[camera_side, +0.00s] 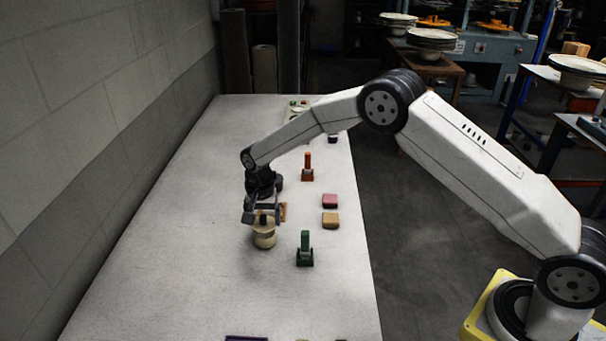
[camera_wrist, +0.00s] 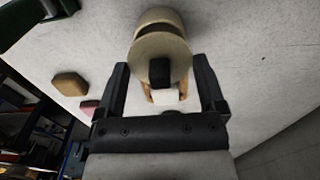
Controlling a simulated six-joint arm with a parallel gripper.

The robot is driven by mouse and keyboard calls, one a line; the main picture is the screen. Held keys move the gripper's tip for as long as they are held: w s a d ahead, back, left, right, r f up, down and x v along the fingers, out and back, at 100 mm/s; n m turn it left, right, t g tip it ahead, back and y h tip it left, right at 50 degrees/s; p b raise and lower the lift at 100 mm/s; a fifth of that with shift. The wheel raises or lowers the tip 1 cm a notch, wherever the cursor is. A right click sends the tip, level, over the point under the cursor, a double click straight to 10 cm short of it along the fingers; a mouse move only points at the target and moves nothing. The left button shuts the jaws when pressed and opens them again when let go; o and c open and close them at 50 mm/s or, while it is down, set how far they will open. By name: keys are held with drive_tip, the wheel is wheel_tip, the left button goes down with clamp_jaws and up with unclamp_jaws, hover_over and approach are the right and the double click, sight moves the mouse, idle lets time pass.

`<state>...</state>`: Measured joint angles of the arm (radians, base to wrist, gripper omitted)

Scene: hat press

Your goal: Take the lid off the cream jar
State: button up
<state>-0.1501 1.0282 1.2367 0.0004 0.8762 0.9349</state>
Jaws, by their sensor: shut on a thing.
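The cream jar (camera_side: 264,241) stands on the pale table, below my gripper. Its round lid (camera_side: 271,218), with a dark knob (camera_side: 263,219), is at the jar's top; I cannot tell if there is a gap between them. My gripper (camera_side: 262,214) points down and is shut on the lid, with a finger on either side. In the wrist view, the lid (camera_wrist: 145,53) and its black knob (camera_wrist: 160,71) lie between the fingers of my gripper (camera_wrist: 162,72). The jar's body (camera_wrist: 160,16) shows beyond the lid, partly hidden by it.
A green upright piece (camera_side: 305,248) stands right of the jar. Tan (camera_side: 330,220) and pink (camera_side: 330,201) blocks and an orange upright piece (camera_side: 307,169) lie farther back. A small wooden thing (camera_side: 283,212) is just behind the jar. The table's left side is clear, beside a wall.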

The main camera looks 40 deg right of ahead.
drive_tip(key=s+d+r, duration=0.1)
drive_tip(key=s+r, duration=0.9)
drive_tip(key=s, duration=0.4)
drive_tip(key=shift+d+r, duration=0.2)
drive_tip(key=shift+d, duration=0.2)
drive_tip(key=s+d+f, duration=0.3)
drive_tip(key=s+d, duration=0.1)
drive_tip(key=d, duration=0.2)
drive_tip(key=w+f, duration=0.3)
drive_tip(key=w, duration=0.1)
drive_tip(key=w+f, duration=0.2)
drive_tip(key=w, duration=0.2)
drive_tip(key=w+f, duration=0.3)
drive_tip(key=w, duration=0.1)
drive_tip(key=shift+w+a+f, duration=0.3)
drive_tip(key=shift+w+a, duration=0.05)
drive_tip(key=shift+w+f, duration=0.25)
idle(0.3)
